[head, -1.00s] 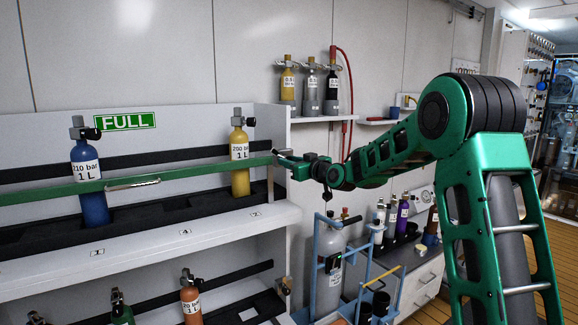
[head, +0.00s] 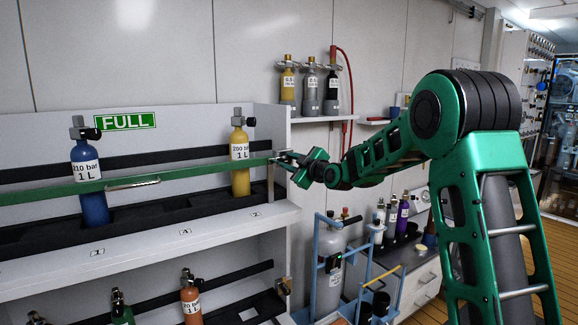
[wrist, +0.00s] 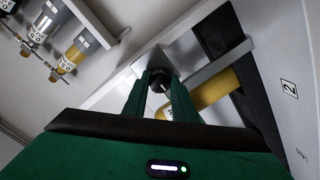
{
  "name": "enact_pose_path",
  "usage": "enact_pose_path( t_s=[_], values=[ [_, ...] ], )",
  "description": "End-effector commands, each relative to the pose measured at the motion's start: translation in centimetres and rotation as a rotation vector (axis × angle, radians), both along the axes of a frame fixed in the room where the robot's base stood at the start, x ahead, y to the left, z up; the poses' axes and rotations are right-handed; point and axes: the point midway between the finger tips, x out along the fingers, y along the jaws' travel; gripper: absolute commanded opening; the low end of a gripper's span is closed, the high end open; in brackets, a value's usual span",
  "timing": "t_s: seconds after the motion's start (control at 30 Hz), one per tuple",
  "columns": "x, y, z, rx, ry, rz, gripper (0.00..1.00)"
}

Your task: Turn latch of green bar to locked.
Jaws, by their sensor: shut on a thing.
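The green bar (head: 60,193) runs across the front of the upper shelf, closed in front of a blue cylinder (head: 92,185) and a yellow cylinder (head: 240,165). It has a metal handle (head: 132,183). My gripper (head: 282,158) is at the bar's right end, by the shelf's side wall. In the wrist view its two fingers (wrist: 160,90) are shut on a small dark latch knob (wrist: 159,79). The yellow cylinder (wrist: 212,92) lies just behind the fingers there. The fingers hide part of the latch, so I cannot tell its exact angle.
A FULL sign (head: 125,121) is above the shelf. A lower shelf holds an orange cylinder (head: 190,300) and others. Small cylinders hang on a wall rack (head: 310,115) with a red hose. A blue trolley (head: 330,265) with a grey cylinder stands below my arm.

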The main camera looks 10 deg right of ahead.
Motion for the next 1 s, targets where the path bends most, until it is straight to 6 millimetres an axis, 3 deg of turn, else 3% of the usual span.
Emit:
enact_pose_path(
  t_s=[0.53,0.57,0.6,1.0],
  values=[
    [0.0,-0.36,-0.43,-0.024,0.001,-0.006,0.02],
    [0.0,-0.36,-0.43,-0.024,0.001,-0.006,0.32],
    [0.0,-0.35,-0.4,-0.024,0.001,-0.005,0.41],
    [-0.48,-0.25,-0.05,-0.021,-0.004,-0.001,0.43]
  ],
)
